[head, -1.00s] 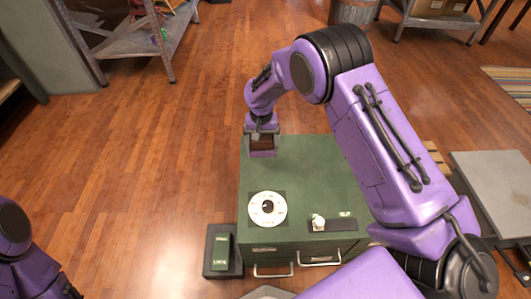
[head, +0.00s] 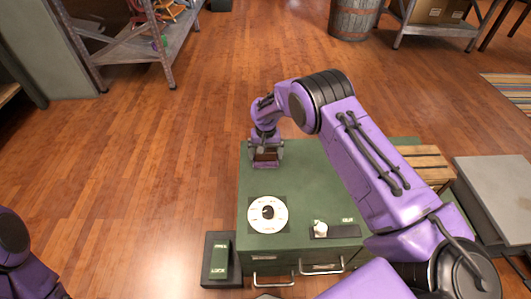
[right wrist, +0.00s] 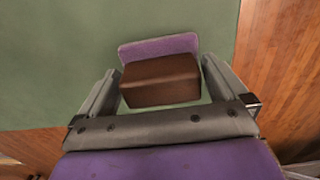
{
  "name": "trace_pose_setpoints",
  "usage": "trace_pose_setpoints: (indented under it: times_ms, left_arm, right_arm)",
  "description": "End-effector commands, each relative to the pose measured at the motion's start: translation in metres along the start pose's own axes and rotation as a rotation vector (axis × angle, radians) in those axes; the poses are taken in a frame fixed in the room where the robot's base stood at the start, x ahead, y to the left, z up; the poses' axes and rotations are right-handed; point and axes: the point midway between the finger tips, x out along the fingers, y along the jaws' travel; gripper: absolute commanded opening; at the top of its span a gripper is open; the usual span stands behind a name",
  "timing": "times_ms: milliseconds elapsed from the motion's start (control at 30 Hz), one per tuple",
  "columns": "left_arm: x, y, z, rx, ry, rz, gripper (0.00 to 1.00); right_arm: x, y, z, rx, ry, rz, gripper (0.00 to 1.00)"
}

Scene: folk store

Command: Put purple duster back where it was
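The purple duster is a small brown block with a purple pad along its underside. In the head view the duster (head: 265,155) is at the far left part of the green cabinet's top (head: 315,180). My right gripper (head: 266,150) reaches down over it. I cannot tell whether the pad touches the cabinet top. Part of my left arm shows at the lower left, but its gripper is out of view.
A white dial (head: 267,215) and a small white knob (head: 320,228) are near the cabinet's front edge. A green switch box (head: 221,258) stands left of the cabinet. A wooden crate (head: 425,165) and a grey surface (head: 490,195) are right. The floor at left is open.

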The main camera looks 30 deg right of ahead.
Motion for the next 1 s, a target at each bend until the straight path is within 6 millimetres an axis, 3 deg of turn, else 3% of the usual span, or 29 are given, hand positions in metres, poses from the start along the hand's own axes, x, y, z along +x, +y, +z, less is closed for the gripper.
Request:
trace_pose_setpoints:
  times_ms: [233,500,700,1000]
  left_arm:
    - [-0.004,0.0,-0.002,0.0,0.0,0.0,0.41]
    - [-0.02,-0.002,-0.008,0.0,0.0,0.0,0.41]
    - [-0.025,-0.002,-0.011,0.0,0.0,0.0,0.41]
    - [-0.026,-0.002,-0.011,0.0,0.0,0.0,0.41]
  right_arm:
    - [-0.013,0.0,-0.001,0.0,0.001,-0.001,1.0]
    - [-0.082,0.0,-0.001,0.0,0.003,-0.002,1.0]
    - [-0.116,0.0,0.0,0.001,0.001,-0.001,1.0]
    - [-0.123,0.0,0.0,0.0,-0.001,0.0,1.0]
